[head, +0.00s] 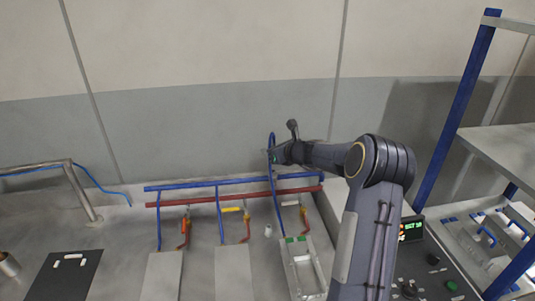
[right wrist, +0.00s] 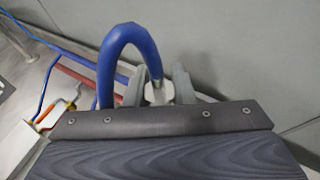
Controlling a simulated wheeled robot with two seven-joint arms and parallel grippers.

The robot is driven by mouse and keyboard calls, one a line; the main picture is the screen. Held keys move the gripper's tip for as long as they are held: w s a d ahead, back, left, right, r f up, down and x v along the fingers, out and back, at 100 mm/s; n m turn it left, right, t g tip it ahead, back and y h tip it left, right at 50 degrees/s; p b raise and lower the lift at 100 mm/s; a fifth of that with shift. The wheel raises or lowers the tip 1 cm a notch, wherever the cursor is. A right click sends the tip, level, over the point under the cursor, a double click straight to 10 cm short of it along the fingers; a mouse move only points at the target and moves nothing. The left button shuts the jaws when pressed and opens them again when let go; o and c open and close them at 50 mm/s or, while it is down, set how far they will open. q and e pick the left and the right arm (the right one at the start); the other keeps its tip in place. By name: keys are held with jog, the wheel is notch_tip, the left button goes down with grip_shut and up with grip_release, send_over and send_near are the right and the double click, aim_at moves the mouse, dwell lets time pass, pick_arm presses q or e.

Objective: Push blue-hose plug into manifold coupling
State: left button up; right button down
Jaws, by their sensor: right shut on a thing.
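The blue hose (head: 271,139) rises in a tight loop above the pipes at my right gripper (head: 277,153). In the right wrist view the hose (right wrist: 108,66) arches over and its end comes down between the grey fingers of the right gripper (right wrist: 164,88). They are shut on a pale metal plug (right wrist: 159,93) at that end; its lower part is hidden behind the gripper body. The manifold shows as a blue pipe (head: 190,185) above a red pipe (head: 180,201). I cannot make out the coupling. My left gripper is not in view.
A tray with green marks (head: 322,274) and pale panels (head: 232,272) lie below the pipes. A control box with a lit display (head: 411,231) and a blue-framed shelf (head: 465,105) stand at the right. A metal rail (head: 80,190) and a black mat (head: 60,278) are at the left.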

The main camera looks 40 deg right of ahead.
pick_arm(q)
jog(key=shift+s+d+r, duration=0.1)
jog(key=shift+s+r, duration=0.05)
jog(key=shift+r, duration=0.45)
pick_arm(e)
jog(key=shift+w+d+r, duration=0.2)
jog(key=shift+w+d, duration=0.1)
jog(key=shift+w, duration=0.2)
jog(key=shift+w+d+r, duration=0.15)
jog(key=shift+w+d, duration=0.15)
jog(key=shift+w, duration=0.15)
jog(key=shift+f, duration=0.95)
notch_tip(320, 180, down, 2)
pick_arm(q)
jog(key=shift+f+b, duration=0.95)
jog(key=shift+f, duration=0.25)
pick_arm(e)
jog(key=shift+f, duration=0.95)
